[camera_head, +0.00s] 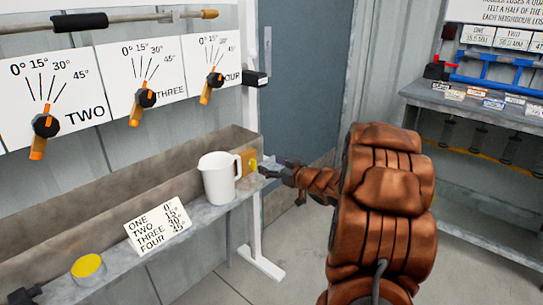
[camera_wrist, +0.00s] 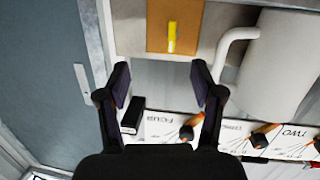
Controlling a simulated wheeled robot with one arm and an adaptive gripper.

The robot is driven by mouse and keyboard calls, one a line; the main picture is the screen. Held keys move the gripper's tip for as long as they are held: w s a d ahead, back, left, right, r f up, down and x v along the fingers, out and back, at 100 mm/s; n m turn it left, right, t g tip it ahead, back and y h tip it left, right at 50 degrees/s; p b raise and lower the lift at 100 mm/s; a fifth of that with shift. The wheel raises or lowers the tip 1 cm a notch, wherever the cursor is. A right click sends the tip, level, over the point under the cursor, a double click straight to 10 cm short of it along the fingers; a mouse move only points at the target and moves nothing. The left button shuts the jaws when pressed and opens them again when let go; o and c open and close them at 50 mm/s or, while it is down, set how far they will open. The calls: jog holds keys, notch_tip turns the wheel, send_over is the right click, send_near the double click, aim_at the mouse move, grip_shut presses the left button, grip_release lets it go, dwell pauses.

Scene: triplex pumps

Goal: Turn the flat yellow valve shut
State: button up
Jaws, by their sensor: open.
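The yellow valve handle (camera_wrist: 172,38) is a small flat bar on a tan plate (camera_wrist: 158,30), and looks upright in the wrist view. In the head view the yellow handle (camera_head: 252,164) shows small at the right end of the trough, beside the white jug. My gripper (camera_wrist: 161,82) is open and empty, its two dark fingers spread wide. The handle lies ahead of them, roughly between their lines, and neither finger touches it in the wrist view. In the head view my gripper (camera_head: 272,170) is just right of the plate, its fingers partly hidden by my arm.
The white jug (camera_head: 219,178) stands on the ledge close left of the valve; its handle (camera_wrist: 232,45) is near the right finger. A grey trough (camera_head: 110,205) runs behind. Orange-handled valves (camera_head: 146,98) hang above. A card (camera_head: 158,224) and yellow-topped disc (camera_head: 88,266) lie left.

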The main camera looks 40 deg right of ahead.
jog(key=s+a+r+m+g+h+p, duration=0.1)
jog(key=s+a+r+g+h+p, duration=0.2)
jog(key=r+p, duration=0.2)
jog(key=s+a+r+m+g+h+p, duration=0.2)
jog(key=s+r+g+h+p, duration=0.15)
jog(key=r+p, duration=0.25)
jog(key=s+a+r+g+y+p, duration=0.1)
jog(key=s+a+r+g+p, duration=0.2)
jog(key=s+a+g+p, duration=0.2)
jog(key=shift+s+a+p, duration=0.35)
jog(key=shift+s+a, duration=1.4)
jog(key=shift+s, duration=1.4)
jog(key=shift+r, duration=0.1)
jog(key=s+a+r+g+y+p, duration=0.2)
jog(key=s+a+r+g+p, duration=0.1)
jog(key=s+a, duration=0.5)
jog(key=s+a+r+n+g+y+p, duration=0.1)
jog(key=s+a+r+p, duration=0.4)
jog(key=s, duration=1)
jog(key=a+g+y+p, duration=0.1)
jog(key=a+g, duration=0.1)
jog(key=a, duration=0.1)
jog(key=shift+s+a, duration=0.25)
jog(key=shift+s, duration=0.05)
jog(key=shift+r+g, duration=0.1)
jog(key=shift+g, duration=0.15)
